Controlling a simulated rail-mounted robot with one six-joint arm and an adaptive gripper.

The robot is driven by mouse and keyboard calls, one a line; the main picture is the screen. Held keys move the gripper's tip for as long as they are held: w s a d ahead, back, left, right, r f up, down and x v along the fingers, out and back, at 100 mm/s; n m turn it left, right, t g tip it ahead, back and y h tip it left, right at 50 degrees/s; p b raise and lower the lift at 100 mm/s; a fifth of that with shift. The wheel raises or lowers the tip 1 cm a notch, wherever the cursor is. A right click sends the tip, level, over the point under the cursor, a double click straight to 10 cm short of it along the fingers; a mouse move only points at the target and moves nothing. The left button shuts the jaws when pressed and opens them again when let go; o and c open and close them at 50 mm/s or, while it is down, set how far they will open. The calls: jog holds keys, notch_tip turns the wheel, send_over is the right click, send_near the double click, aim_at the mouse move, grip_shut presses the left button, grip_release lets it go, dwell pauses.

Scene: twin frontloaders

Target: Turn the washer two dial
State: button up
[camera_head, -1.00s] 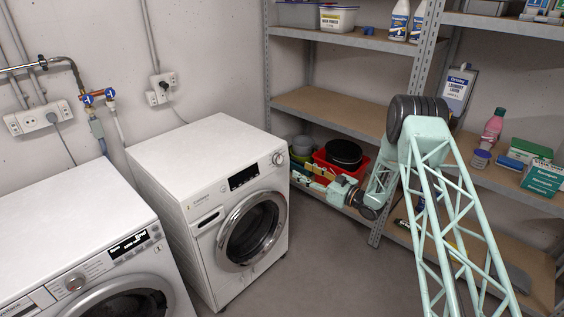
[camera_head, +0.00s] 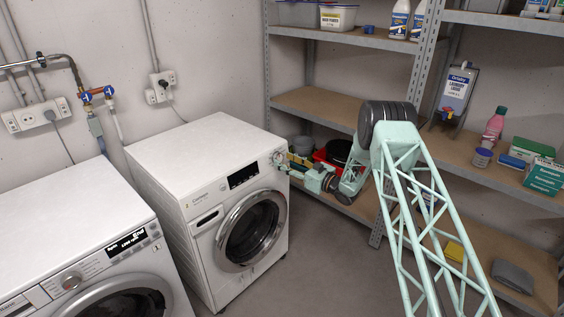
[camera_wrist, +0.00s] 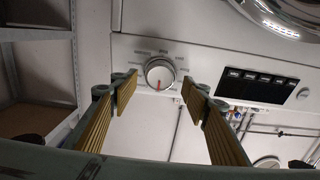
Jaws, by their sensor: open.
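The right-hand white washer (camera_head: 205,175) has a round dial (camera_head: 278,158) at the right end of its front panel. My gripper (camera_head: 285,164) is close in front of that dial. In the wrist view the dial (camera_wrist: 160,73) is silver-rimmed with a white face and a red mark pointing down in the picture. There my gripper (camera_wrist: 158,92) is open, with one ribbed finger on each side of the dial. Gaps show between the fingertips and the dial's rim. In the head view my gripper partly covers the dial's edge.
Another washer (camera_head: 70,235) with its own dial (camera_head: 71,281) stands at the lower left. Metal shelving (camera_head: 318,103) with bottles, boxes and a red bin (camera_head: 320,155) stands close on the right. Bare floor (camera_head: 325,250) lies in front of the right-hand washer.

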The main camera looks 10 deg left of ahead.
jog(key=shift+x, duration=1.05)
jog(key=c, duration=0.8)
